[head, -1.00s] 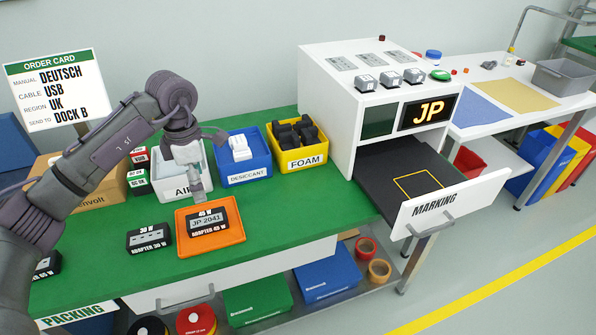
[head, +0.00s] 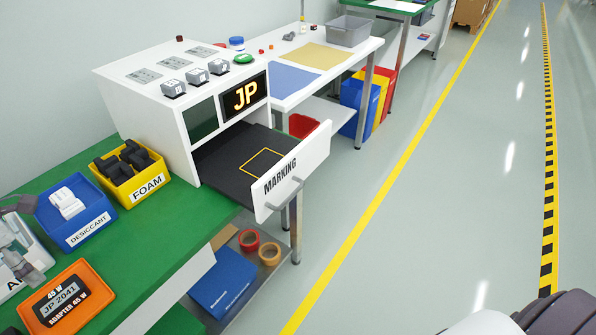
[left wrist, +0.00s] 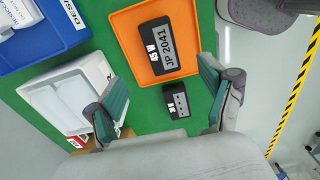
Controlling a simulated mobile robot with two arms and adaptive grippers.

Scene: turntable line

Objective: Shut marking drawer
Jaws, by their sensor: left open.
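The marking drawer (head: 309,157) is pulled out of the white marking machine (head: 150,108) in the head view. Its white front carries the word MARKING and a grey handle (head: 284,200). Its dark floor, with a yellow square outline, is bare. My left gripper is at the left edge of the head view, partly cut off, well away from the drawer. In the left wrist view my left gripper (left wrist: 154,90) is open and empty, above the green bench beside an orange tray (left wrist: 122,49). My right gripper is not in view.
The orange tray holds an adapter marked JP 2041 (head: 62,303). Blue desiccant (head: 88,232) and yellow foam (head: 150,183) bins stand between it and the machine. Tape rolls (head: 269,254) lie on the shelf below. The floor right of the drawer is clear.

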